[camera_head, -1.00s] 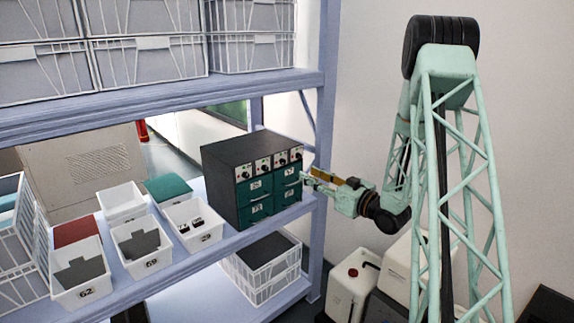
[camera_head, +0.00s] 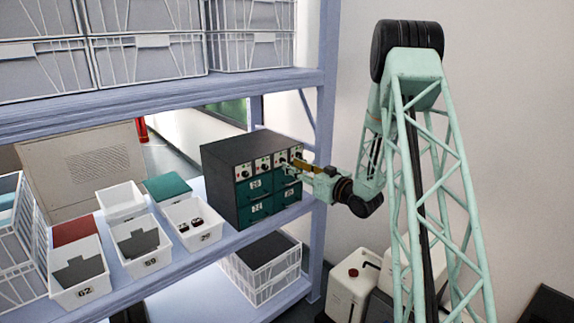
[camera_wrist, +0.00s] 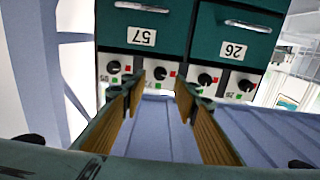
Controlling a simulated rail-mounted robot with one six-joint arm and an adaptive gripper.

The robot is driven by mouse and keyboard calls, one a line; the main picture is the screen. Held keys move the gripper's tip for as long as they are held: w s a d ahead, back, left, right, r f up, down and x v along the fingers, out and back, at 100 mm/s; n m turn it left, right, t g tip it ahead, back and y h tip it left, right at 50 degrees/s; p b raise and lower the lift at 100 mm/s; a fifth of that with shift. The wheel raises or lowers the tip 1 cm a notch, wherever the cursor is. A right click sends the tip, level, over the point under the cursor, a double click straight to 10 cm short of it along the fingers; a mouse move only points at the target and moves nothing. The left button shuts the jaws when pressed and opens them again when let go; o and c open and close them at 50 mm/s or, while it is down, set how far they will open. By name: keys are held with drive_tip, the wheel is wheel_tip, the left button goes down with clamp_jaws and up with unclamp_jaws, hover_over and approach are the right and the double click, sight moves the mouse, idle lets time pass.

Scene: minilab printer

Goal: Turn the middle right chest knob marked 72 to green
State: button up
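The dark chest (camera_head: 222,165) stands on the shelf, with a row of dark knobs on white plates above its green drawers. The middle right knob (camera_wrist: 160,73) is second from the left in the upside-down wrist view, with red and green marks beside it. Its number and pointer direction are too small to read surely. In the head view my gripper (camera_head: 285,168) is at the chest front and partly covers this knob. In the wrist view my gripper (camera_wrist: 158,88) is open, its fingers on either side of the knob, with no clear contact visible.
The outer right knob (camera_wrist: 113,68) and middle left knob (camera_wrist: 205,79) sit close beside my fingers. Drawer handles (camera_wrist: 142,7) project from the chest. Open white bins (camera_head: 78,285) stand left of it. A shelf post (camera_head: 322,150) rises at right.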

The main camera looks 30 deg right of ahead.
drive_tip(key=shift+x, duration=2.05)
drive_tip(key=shift+c, duration=0.3)
drive_tip(key=c, duration=0.8)
